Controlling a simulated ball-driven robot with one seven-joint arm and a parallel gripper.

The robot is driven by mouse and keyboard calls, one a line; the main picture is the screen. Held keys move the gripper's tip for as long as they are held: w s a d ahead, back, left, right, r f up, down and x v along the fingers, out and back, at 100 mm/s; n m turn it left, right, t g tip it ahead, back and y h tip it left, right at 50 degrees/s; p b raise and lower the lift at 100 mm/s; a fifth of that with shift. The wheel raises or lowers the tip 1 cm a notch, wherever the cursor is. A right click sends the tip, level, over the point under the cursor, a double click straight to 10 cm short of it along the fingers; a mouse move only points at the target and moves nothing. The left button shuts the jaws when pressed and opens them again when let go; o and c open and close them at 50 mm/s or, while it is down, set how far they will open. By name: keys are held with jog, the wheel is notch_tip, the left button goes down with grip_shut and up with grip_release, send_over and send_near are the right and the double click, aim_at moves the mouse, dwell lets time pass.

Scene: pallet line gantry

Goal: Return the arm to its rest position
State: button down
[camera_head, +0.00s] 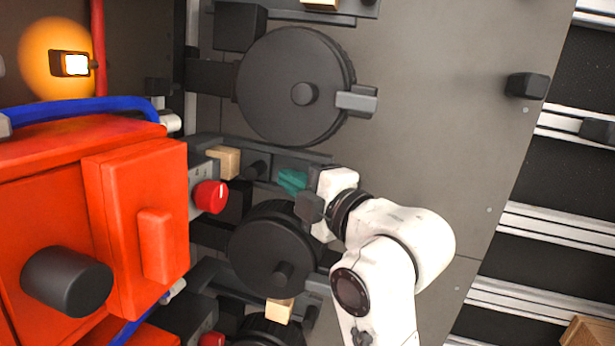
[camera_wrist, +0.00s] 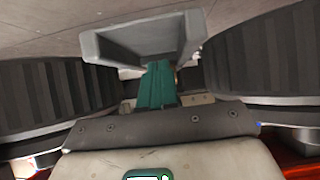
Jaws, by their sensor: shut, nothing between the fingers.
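My white arm comes up from the bottom of the head view and bends left. My gripper (camera_head: 292,181) has teal fingers and points left, in the gap between two large black discs. In the wrist view my gripper (camera_wrist: 157,84) shows its teal fingers together, with nothing held. The fingers lie in front of a grey open-ended bracket (camera_wrist: 185,38); I cannot tell whether they touch it.
The upper black disc (camera_head: 285,85) and lower black disc (camera_head: 262,245) flank my gripper. A red cabinet (camera_head: 130,230) with a red button (camera_head: 209,196) stands to the left. A small wooden block (camera_head: 224,162) sits nearby. The grey panel (camera_head: 430,130) at right is largely clear.

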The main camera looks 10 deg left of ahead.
jog(key=shift+w+d, duration=0.15)
jog(key=shift+d, duration=0.5)
jog(key=shift+d, duration=0.15)
jog(key=s+d+f+m+g+h, duration=0.1)
jog(key=s+d+f+m+h, duration=0.1)
jog(key=d+f+m+h, duration=0.55)
jog(key=s+d+f+m+y, duration=0.1)
jog(key=s+d+f+m, duration=0.25)
jog(key=d+f, duration=0.75)
jog(key=s+d+f+m+g+h, duration=0.2)
jog(key=s+d+f+m, duration=0.1)
jog(key=s+d, duration=0.3)
jog(key=s+d+f+m+g+h, duration=0.2)
jog(key=s+d+f+m, duration=0.1)
jog(key=s+d+m, duration=0.3)
jog(key=s+d+f+m+g+h, duration=0.2)
jog(key=s+d+f+m, duration=0.1)
jog(key=s+d+m, duration=0.2)
jog(key=s+d, duration=0.2)
jog(key=s, duration=0.2)
jog(key=shift+s+f, duration=0.15)
jog(key=shift+f, duration=0.15)
